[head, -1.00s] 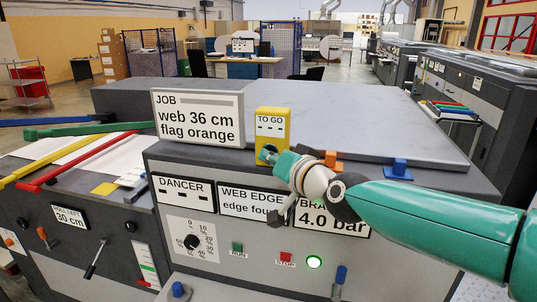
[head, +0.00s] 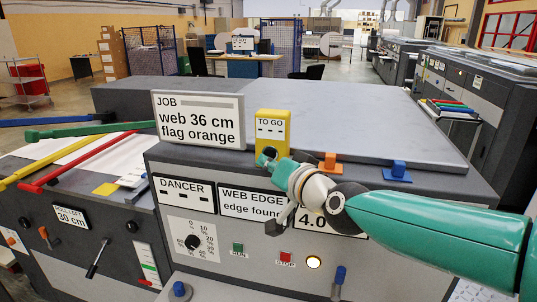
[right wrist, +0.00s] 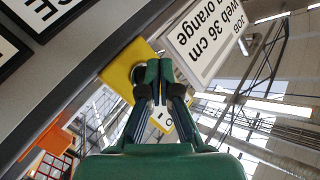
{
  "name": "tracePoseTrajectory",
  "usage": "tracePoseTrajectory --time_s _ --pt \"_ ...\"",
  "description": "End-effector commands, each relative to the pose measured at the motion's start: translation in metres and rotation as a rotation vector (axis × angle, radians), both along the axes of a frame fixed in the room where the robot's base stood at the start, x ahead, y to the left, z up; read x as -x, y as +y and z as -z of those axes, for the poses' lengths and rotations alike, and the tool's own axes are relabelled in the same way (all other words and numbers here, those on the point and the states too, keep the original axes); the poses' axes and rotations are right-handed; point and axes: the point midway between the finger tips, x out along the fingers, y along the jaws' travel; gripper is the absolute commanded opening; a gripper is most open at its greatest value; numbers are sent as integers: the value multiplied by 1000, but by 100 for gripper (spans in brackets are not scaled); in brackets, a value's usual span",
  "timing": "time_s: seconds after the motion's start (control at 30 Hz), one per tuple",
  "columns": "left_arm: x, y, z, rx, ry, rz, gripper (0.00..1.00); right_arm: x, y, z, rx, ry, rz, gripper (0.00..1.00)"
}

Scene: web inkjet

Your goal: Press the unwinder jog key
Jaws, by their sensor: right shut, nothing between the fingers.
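A yellow box (head: 273,124) labelled "TO GO", its small display showing dashes, stands on the front edge of the grey machine. A dark round part, possibly the jog key, shows low on its front, mostly hidden by my gripper. My right gripper (head: 268,160) is shut and empty, its tips at the lower front of the box. In the right wrist view the shut fingers (right wrist: 158,72) lie over the yellow box (right wrist: 122,70), beside a dark round part with a pale rim. I cannot tell whether they touch it. My left gripper is not in view.
A JOB sign (head: 199,120) stands left of the box. An orange part (head: 330,163) and a blue part (head: 398,170) sit to the right.

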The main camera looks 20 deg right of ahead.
Motion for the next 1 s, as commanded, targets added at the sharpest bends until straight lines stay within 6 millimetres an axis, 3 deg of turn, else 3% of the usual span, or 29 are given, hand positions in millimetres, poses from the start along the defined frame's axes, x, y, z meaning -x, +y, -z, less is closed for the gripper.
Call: tracePoseTrajectory --time_s 0.17,0.6,1.0 --pt "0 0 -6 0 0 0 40 4 3 -2 0 0 -1 0" --pt "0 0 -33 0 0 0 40 38 26 -2 1 1 -2 0" --pt "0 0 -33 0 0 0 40 42 28 0 0 0 0 0"
